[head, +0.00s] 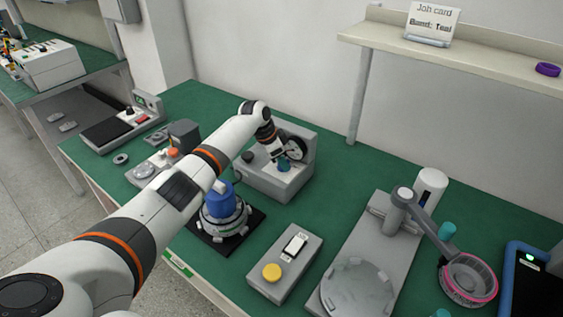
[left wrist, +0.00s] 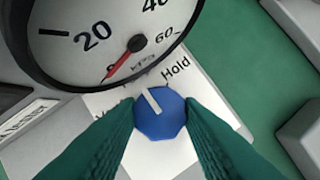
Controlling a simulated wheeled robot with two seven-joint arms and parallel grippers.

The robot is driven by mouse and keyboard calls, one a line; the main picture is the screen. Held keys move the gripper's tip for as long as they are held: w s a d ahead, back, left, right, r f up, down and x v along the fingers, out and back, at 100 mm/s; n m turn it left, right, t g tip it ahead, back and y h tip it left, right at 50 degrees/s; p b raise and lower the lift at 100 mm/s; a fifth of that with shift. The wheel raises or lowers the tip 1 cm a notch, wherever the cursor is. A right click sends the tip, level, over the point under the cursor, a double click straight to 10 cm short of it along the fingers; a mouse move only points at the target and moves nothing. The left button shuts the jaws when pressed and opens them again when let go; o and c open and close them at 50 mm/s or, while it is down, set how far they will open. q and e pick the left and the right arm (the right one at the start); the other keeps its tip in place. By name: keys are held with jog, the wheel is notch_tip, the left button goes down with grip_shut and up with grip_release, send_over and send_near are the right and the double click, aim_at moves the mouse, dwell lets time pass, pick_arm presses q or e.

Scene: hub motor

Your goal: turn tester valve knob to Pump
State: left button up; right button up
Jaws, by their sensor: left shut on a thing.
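The tester (head: 270,178) is a grey box on the green bench, with a round dial gauge (head: 297,149) on it. The gauge (left wrist: 120,35) fills the top of the left wrist view, its red needle pointing down-left near the low end. Below it is the blue valve knob (left wrist: 160,117), its white pointer tilted up and slightly left. The label "Hold" (left wrist: 175,69) is up and right of the pointer; another label at left is mostly hidden by a finger. My left gripper (head: 284,165) is shut on the knob, teal fingers on both sides. My right gripper is not in view.
A blue-topped hub motor (head: 222,203) stands on a black mat left of the tester. In front are a grey box with a yellow button (head: 271,272) and a round-plate fixture (head: 357,290). A shelf (head: 480,60) with a job card (head: 432,22) hangs behind.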

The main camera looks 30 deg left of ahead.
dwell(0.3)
pick_arm(q)
jog(key=o, duration=1)
jog(key=shift+c, duration=0.2)
jog(key=shift+r, duration=0.1)
jog(key=v, duration=1.2)
jog(key=shift+b, duration=0.4)
jog(key=shift+w, duration=0.1)
